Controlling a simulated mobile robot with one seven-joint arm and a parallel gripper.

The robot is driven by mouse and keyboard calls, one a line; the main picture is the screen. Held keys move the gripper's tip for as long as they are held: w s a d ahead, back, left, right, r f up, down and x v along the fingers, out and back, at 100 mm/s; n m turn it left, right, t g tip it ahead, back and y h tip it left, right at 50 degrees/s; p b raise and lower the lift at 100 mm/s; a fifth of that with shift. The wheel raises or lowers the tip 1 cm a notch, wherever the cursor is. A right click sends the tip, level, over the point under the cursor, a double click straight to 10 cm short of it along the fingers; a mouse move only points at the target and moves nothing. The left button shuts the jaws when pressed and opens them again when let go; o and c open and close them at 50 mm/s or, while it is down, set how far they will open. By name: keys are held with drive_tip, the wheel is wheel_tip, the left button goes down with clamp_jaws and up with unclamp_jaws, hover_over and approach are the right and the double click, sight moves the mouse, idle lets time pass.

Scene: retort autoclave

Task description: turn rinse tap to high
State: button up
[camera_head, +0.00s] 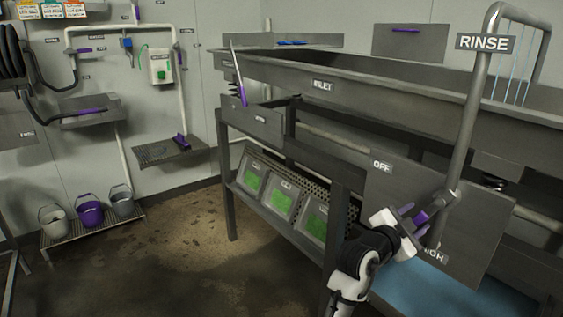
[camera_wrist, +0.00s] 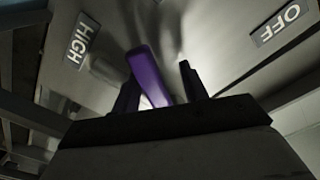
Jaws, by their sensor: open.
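The rinse tap is a grey panel (camera_head: 385,205) below a tall pipe with a RINSE sign (camera_head: 485,43). Its purple lever (camera_head: 422,217) stands out from the pipe's lower part, between the OFF label (camera_head: 382,166) above and the HIGH label (camera_head: 432,255) below. My gripper (camera_head: 412,221) is at the lever. In the wrist view the purple lever (camera_wrist: 148,72) lies between the two dark fingers of my open gripper (camera_wrist: 160,88), closer to the left finger. The HIGH label (camera_wrist: 82,42) is at upper left and the OFF label (camera_wrist: 280,24) at upper right. Contact with the lever cannot be told.
A long grey trough marked INLET (camera_head: 323,84) runs behind the panel on a metal frame. Green-faced bins (camera_head: 283,200) sit below it. Several buckets (camera_head: 90,212) stand on a low rack at left. The floor (camera_head: 180,245) between is clear.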

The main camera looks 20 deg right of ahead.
drive_tip(key=w+a+r+m+p, duration=0.2)
drive_tip(key=w+r+m+p, duration=0.2)
drive_tip(key=r+m, duration=0.45)
drive_tip(key=s+a+f+m+b, duration=0.2)
drive_tip(key=s+a+b, duration=0.25)
drive_tip(key=a, duration=0.75)
drive_tip(key=w+a+r+n+t+y, duration=0.1)
drive_tip(key=w+a+r+n+t, duration=0.1)
drive_tip(key=a, duration=0.4)
drive_tip(key=w+a+r+n+t+y+p, duration=0.1)
drive_tip(key=w+a+r+n+t, duration=0.1)
drive_tip(key=a+r+n+t, duration=0.3)
drive_tip(key=w+a+r+n+t+y+p, duration=0.1)
drive_tip(key=w+a+r+n+t, duration=0.1)
drive_tip(key=a, duration=0.6)
drive_tip(key=shift+r+n+t, duration=0.65)
drive_tip(key=shift+r+t, duration=0.3)
drive_tip(key=shift+t, duration=0.25)
drive_tip(key=shift+w, duration=0.1)
drive_tip(key=shift+c, duration=0.3)
